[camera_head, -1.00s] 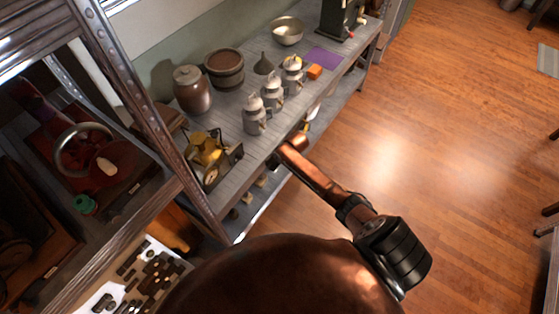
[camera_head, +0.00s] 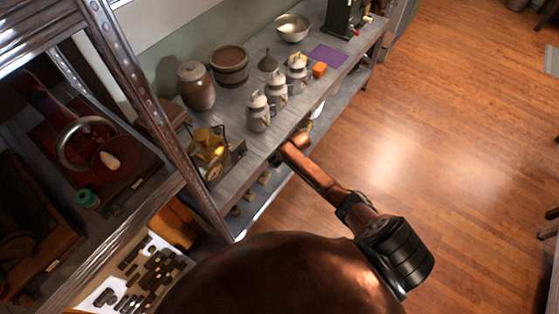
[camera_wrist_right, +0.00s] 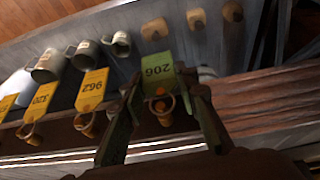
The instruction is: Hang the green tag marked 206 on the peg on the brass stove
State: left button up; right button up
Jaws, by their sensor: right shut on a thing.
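My right gripper (camera_head: 292,147) reaches the front edge of the workbench in the head view. In the right wrist view the right gripper (camera_wrist_right: 160,90) is shut on the green tag marked 206 (camera_wrist_right: 157,67), whose ring hangs between the fingers. The tag cannot be made out in the head view. A brass-coloured object, likely the brass stove (camera_head: 207,143), stands on the bench to the left of the gripper, apart from it. Its peg is too small to make out. My left gripper is not in view.
Yellow tags (camera_wrist_right: 92,88) hang on hooks along an edge in the wrist view. Several grey cans (camera_head: 258,113), a lidded jar (camera_head: 195,86) and a wooden tub (camera_head: 229,66) stand on the bench. A metal rack (camera_head: 135,90) rises at left. The floor (camera_head: 440,130) at right is clear.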

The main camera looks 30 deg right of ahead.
jog(key=shift+c, duration=1.4)
jog(key=shift+r, duration=0.25)
jog(key=shift+w+r+p, duration=0.1)
jog(key=shift+r+p, duration=0.05)
jog(key=shift+p, duration=0.3)
jog(key=shift+d+p, duration=0.1)
jog(key=shift+p, duration=0.3)
jog(key=shift+s+d+p, duration=0.15)
jog(key=shift+s+p, duration=0.15)
jog(key=shift+s, duration=0.2)
jog(key=shift+s+d+p, duration=0.15)
jog(key=shift+s+p, duration=0.15)
jog(key=shift+s, duration=0.1)
